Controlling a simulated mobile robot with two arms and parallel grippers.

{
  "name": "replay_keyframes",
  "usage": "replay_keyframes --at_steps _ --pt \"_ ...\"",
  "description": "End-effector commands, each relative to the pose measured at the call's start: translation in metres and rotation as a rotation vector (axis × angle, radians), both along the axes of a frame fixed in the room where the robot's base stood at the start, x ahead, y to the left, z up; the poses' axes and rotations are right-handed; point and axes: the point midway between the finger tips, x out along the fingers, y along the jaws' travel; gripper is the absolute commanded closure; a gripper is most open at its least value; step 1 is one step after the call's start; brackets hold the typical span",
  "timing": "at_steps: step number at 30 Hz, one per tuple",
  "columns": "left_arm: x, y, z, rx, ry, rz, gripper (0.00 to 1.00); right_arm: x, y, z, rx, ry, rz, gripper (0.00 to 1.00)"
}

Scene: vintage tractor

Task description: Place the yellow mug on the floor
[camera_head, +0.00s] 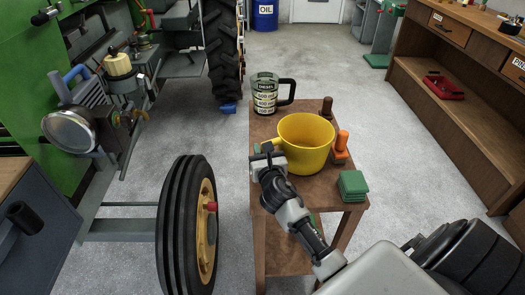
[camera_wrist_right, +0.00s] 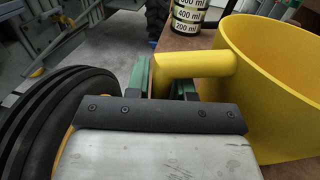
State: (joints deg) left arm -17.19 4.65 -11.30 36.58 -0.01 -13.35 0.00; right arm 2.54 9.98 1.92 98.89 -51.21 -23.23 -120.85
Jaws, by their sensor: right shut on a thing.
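The yellow mug (camera_head: 306,143) is upright at the small wooden table, over the middle of its top. I cannot tell whether its base touches the table. My right gripper (camera_head: 268,160) is at the mug's left side, shut on its handle. In the right wrist view the yellow handle (camera_wrist_right: 196,65) lies between the green-lined fingers, and the mug's body (camera_wrist_right: 275,85) fills the right side. My left gripper is not clearly in view. The grey floor (camera_head: 425,190) shows to the right of the table.
The small table (camera_head: 262,130) also holds a measuring jug (camera_head: 266,95), green coasters (camera_head: 352,186) and an orange-handled thing (camera_head: 341,145). A tractor wheel (camera_head: 185,225) stands close on the left. A wooden workbench (camera_head: 455,95) is on the right. Floor between table and workbench is clear.

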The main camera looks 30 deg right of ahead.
Motion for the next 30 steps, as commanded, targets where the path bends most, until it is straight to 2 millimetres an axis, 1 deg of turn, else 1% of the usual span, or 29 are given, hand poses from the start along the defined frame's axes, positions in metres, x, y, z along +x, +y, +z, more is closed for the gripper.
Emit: replay_keyframes --at_steps 3,4,8,9,16,20,24,30 --pt "0.002 -0.001 -0.001 -0.001 0.002 0.000 0.57 0.000 0.000 -0.002 -0.001 -0.001 0.000 1.00" --pt "0.004 -0.001 0.000 -0.001 0.000 0.000 0.57 0.000 0.000 -0.002 0.000 0.000 0.000 0.74" --pt "0.006 -0.002 0.001 -0.002 -0.004 0.000 0.57 0.000 0.000 -0.002 0.000 0.000 0.000 0.55" --pt "0.006 -0.002 0.001 -0.002 -0.003 0.000 0.57 0.000 0.000 -0.002 -0.001 0.000 0.000 0.52" --pt "0.004 -0.002 0.001 -0.001 0.000 -0.001 0.57 0.000 0.000 -0.001 -0.001 0.000 0.000 0.52" --pt "0.002 -0.002 0.003 -0.003 -0.005 -0.001 0.57 -0.001 0.000 0.002 -0.001 0.000 0.000 0.52" --pt "-0.009 0.000 0.001 0.001 0.011 -0.002 0.57 -0.024 0.009 0.000 -0.001 0.003 0.001 0.52" --pt "-0.012 0.001 0.000 0.000 0.013 -0.003 0.57 -0.067 0.025 -0.001 -0.001 0.004 0.001 0.52"
